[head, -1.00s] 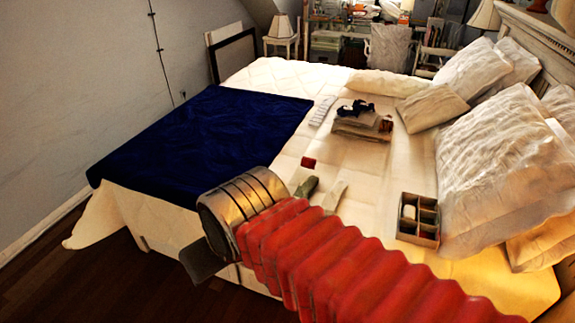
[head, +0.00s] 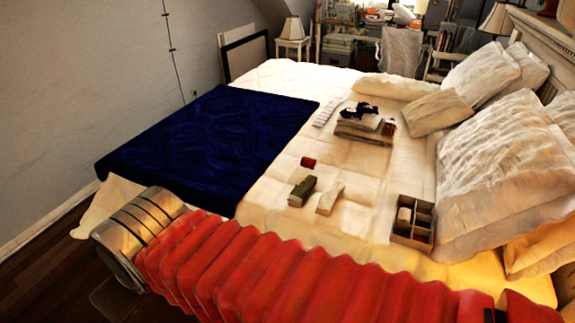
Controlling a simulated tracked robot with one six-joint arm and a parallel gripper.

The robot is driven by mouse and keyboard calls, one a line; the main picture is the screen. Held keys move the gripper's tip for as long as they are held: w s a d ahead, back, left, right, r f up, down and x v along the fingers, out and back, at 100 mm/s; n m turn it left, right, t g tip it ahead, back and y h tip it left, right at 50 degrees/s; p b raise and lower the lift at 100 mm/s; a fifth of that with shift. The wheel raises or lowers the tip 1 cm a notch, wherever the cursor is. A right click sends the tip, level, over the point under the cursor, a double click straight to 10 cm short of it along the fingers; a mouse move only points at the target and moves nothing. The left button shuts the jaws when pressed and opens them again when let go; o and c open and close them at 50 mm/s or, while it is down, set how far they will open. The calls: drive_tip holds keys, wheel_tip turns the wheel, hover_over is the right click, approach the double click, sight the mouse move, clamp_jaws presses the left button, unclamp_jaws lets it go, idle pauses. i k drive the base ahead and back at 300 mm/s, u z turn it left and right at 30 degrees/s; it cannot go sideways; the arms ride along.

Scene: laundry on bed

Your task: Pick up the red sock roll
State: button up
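The red sock roll (head: 308,162) lies on the pale bed cover, near the middle of the bed and to the right of the dark blue blanket. It is small, and nothing touches it. My red ribbed arm crosses the lower part of the head view, with a metal joint at its left end. That end is in front of the bed's near left corner, well away from the sock roll. My gripper's fingers do not show in the head view, so I see nothing held.
A green-grey roll (head: 302,190) and a white piece (head: 330,198) lie just nearer than the red roll. A divided box (head: 398,238) stands to the right. Folded laundry (head: 360,133) with a black item (head: 362,110) lies behind. Pillows (head: 495,165) fill the right side. The blue blanket (head: 205,140) is clear.

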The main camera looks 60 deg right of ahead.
sight(308, 163)
drive_tip(key=u, duration=0.55)
drive_tip(key=i, duration=1.65)
drive_tip(key=z, duration=2.3)
